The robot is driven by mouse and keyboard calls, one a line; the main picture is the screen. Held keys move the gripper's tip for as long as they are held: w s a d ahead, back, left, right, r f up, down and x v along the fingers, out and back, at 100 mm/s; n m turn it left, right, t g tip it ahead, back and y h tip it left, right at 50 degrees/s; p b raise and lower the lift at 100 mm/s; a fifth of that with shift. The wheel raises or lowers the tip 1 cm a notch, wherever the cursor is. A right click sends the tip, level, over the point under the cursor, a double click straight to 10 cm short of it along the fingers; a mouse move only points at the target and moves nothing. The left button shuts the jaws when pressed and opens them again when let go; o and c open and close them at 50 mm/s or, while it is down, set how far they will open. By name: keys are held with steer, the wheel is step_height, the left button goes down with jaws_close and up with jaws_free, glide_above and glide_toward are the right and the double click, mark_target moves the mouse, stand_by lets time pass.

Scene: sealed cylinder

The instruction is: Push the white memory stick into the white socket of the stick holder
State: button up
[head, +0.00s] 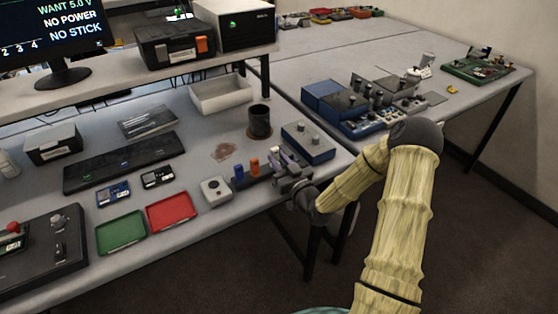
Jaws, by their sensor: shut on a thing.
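The stick holder (262,177) is a low dark bar near the front right edge of the left table. A blue stick (239,171) and an orange stick (254,166) stand upright in it. A small pale piece (275,157), which looks like the white memory stick, shows at the right end beside my gripper (284,170). My gripper is at the holder's right end and appears shut on the white stick. The white socket is hidden or too small to make out, so I cannot tell whether the stick is in it.
A grey box with a round button (215,191) is left of the holder. A dark cup (260,121), red tray (171,211) and green tray (121,232) are nearby. The monitor (50,35) reads "NO STICK".

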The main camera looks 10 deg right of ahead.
steer(key=shift+f+b, duration=0.7)
steer(key=shift+b, duration=0.1)
stand_by(0.5)
steer(key=o, duration=1)
steer(key=shift+p+v, duration=1.65)
steer(key=shift+v, duration=7.1)
steer(key=shift+a, duration=0.1)
